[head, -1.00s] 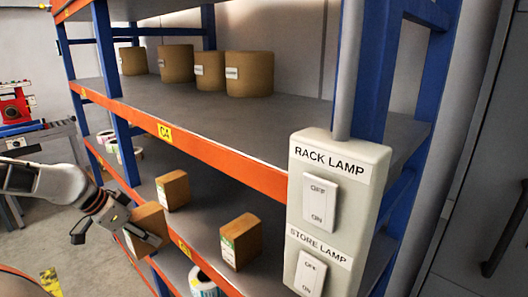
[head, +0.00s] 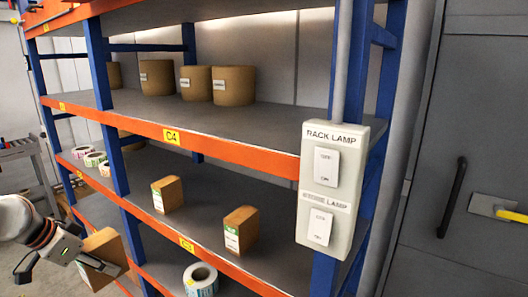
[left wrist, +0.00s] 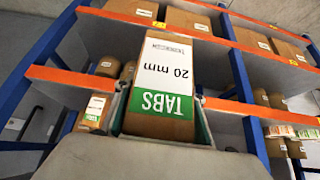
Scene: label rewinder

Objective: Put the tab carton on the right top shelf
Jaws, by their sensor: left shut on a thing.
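The tab carton (head: 106,256) is a brown box at the lower left of the head view. Its white and green label reading "TABS 20 mm" faces the left wrist camera, where the carton (left wrist: 163,80) fills the middle, upside down. My left gripper (head: 92,265) is shut on it, one finger on each side in the left wrist view. The carton is held in front of the rack, apart from the shelves. The rack's top shelf edge (head: 75,15) shows at the upper left of the head view; cartons stand on it in the left wrist view (left wrist: 185,20). My right gripper is not in view.
Brown rolls (head: 233,86) stand on the shelf marked C4, with free room to their right. Two smaller cartons (head: 168,194) stand on the shelf below. A lamp switch box (head: 333,190) is on the right post. A grey cabinet (head: 470,130) stands at the right.

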